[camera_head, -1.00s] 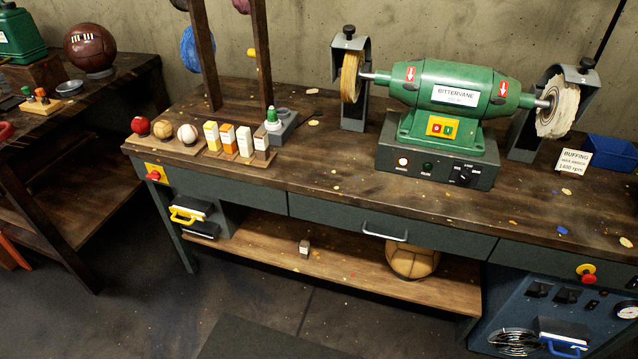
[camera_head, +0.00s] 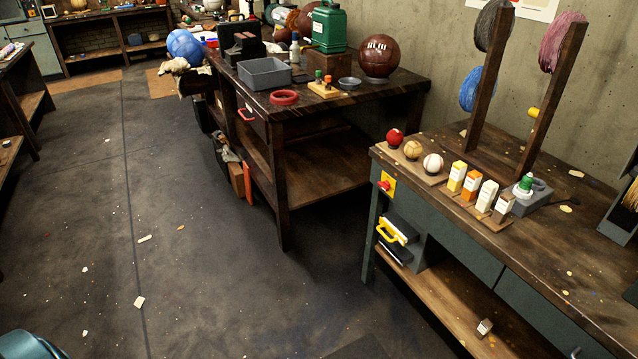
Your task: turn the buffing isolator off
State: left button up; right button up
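A red rotary knob on a yellow plate (camera_head: 387,184) is fixed to the near left corner of the dark green buffing bench (camera_head: 478,250). It looks like the isolator; no label is readable, and the angle of the knob is too small to tell. Below it, a unit with a yellow handle (camera_head: 392,232) and a similar one with a dark handle sit in a recess under the bench top. The green buffing machine is out of view, with only part of its left wheel (camera_head: 631,195) at the right edge. Neither of my grippers is in view.
On the bench stand three small balls (camera_head: 412,150), several small cartons (camera_head: 471,183) and a wooden rack (camera_head: 548,100). A wooden table (camera_head: 345,95) with a brown leather ball (camera_head: 379,57) and a green can (camera_head: 329,27) stands left of it. The concrete floor (camera_head: 190,240) is mostly clear.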

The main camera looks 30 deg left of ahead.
aim_at(385, 185)
jog(key=u, duration=0.45)
jog(key=i+j+z, duration=0.15)
jog(key=z, duration=0.35)
jog(key=i+j+z, duration=0.1)
jog(key=j+z, duration=0.2)
jog(key=z, duration=0.2)
jog(key=i+j+z, duration=0.15)
jog(key=j+z, duration=0.15)
jog(key=j, duration=0.55)
jog(key=i+j+z, duration=0.1)
jog(key=j+z, duration=0.15)
jog(key=j, duration=0.6)
jog(key=j+z, duration=0.15)
jog(key=j, duration=2.7)
